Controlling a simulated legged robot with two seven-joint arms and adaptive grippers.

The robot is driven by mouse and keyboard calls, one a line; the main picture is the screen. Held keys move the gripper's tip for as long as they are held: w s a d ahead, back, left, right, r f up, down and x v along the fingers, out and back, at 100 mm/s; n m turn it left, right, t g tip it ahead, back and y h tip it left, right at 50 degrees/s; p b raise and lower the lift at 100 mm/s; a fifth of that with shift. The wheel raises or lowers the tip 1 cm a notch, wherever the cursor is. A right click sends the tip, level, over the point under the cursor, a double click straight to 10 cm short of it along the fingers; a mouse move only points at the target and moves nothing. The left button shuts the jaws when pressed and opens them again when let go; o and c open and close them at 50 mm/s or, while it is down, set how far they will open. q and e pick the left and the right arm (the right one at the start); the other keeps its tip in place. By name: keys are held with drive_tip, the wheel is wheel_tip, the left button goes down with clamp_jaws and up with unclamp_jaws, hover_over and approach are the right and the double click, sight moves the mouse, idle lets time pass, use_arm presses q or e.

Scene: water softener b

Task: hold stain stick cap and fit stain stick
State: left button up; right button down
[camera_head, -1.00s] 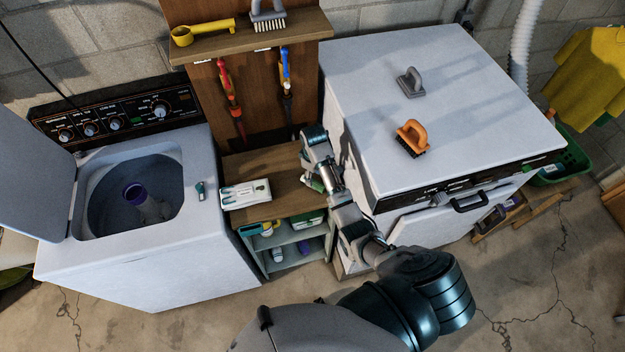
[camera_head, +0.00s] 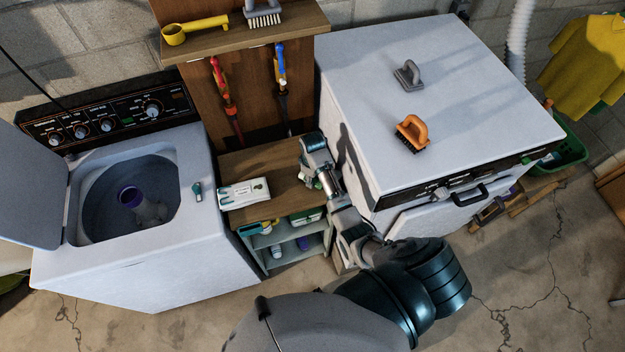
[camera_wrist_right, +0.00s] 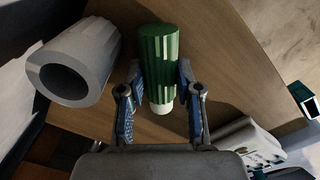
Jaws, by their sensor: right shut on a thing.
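A green ribbed cylinder with a white end (camera_wrist_right: 160,62), which looks like the stain stick or its cap, sits between the fingers of my right gripper (camera_wrist_right: 160,85) in the right wrist view. The fingers are shut on its sides. In the head view my right gripper (camera_head: 308,181) is low over the wooden shelf top, and my own arm mostly hides what it holds. A small teal piece (camera_head: 197,190) lies on the washer's right rim; I cannot tell whether it belongs to the stain stick. My left gripper is not in view.
A grey hollow ribbed cylinder (camera_wrist_right: 75,62) lies close beside the held piece. A white box (camera_head: 244,193) is on the wooden top (camera_head: 262,160), left of my gripper. The open washer (camera_head: 150,255) stands left, the white dryer (camera_head: 450,90) right.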

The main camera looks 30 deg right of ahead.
drive_tip(key=shift+r, duration=0.6)
wheel_tip(320, 180, up, 2)
drive_tip(key=shift+r+b, duration=0.2)
drive_tip(key=shift+b, duration=0.2)
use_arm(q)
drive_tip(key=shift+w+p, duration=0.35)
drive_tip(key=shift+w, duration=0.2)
use_arm(e)
drive_tip(key=s+a, duration=0.2)
drive_tip(key=s, duration=0.5)
drive_tip(key=s+a+r, duration=0.1)
drive_tip(key=s+a, duration=0.2)
drive_tip(key=s, duration=0.5)
drive_tip(key=shift+s+a+r, duration=0.15)
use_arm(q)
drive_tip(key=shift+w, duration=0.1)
